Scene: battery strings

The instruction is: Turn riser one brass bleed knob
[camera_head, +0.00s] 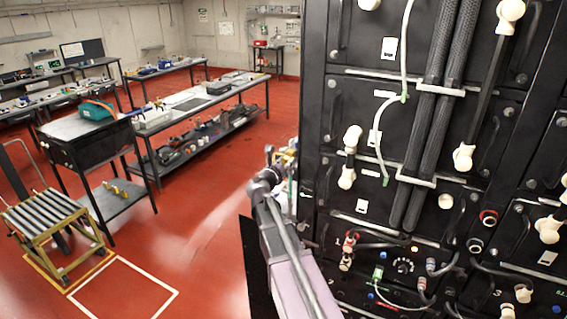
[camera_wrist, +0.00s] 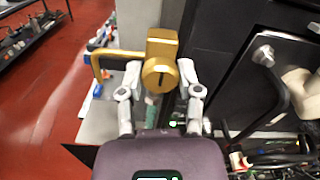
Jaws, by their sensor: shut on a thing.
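In the wrist view, a brass fitting has a round knob (camera_wrist: 160,76) with a dark slot in its face. A square brass block (camera_wrist: 161,42) sits behind it, and a bent brass bar (camera_wrist: 97,68) reaches out to the left. My gripper (camera_wrist: 160,88) has its two silver fingers on either side of the round knob and is shut on it. The knob's slot stands about upright. In the head view my gripper (camera_head: 284,163) is at the left edge of the black cabinet, with a little brass showing there. I see no riser number.
The black battery cabinet (camera_head: 345,110), with handles, cables and pale connectors, stands right beside my arm. Dark cables (camera_wrist: 275,160) show at lower right in the wrist view. Workbenches (camera_head: 200,95) and a roller cart (camera_head: 48,222) stand left; the red floor (camera_head: 190,215) between is clear.

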